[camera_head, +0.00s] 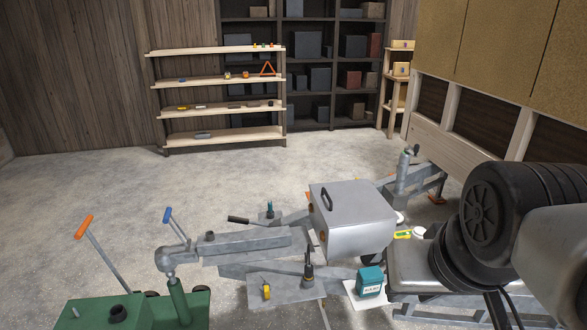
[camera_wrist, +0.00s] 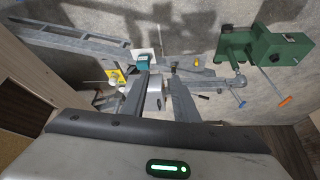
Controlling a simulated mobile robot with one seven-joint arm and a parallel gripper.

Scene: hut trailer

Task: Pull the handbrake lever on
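The handbrake lever, with a black grip (camera_head: 239,220), sticks out on the far side of the grey trailer drawbar (camera_head: 245,242), left of the silver box (camera_head: 352,220). It lies nearly flat, pointing left. In the wrist view a small dark grip (camera_wrist: 203,97) beside the drawbar looks like the same lever. The coupling head (camera_head: 175,258) with a blue-tipped handle (camera_head: 168,214) is at the drawbar's left end. My gripper (camera_wrist: 163,62) shows in the wrist view with two dark fingers apart and nothing between them. It is well above the trailer, away from the lever.
A green machine (camera_head: 130,312) with an orange-tipped handle (camera_head: 84,226) stands at the lower left. A teal box (camera_head: 369,282) and a yellow item (camera_head: 266,291) are at the near side. Shelves (camera_head: 220,135) line the back wall. The floor between is clear.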

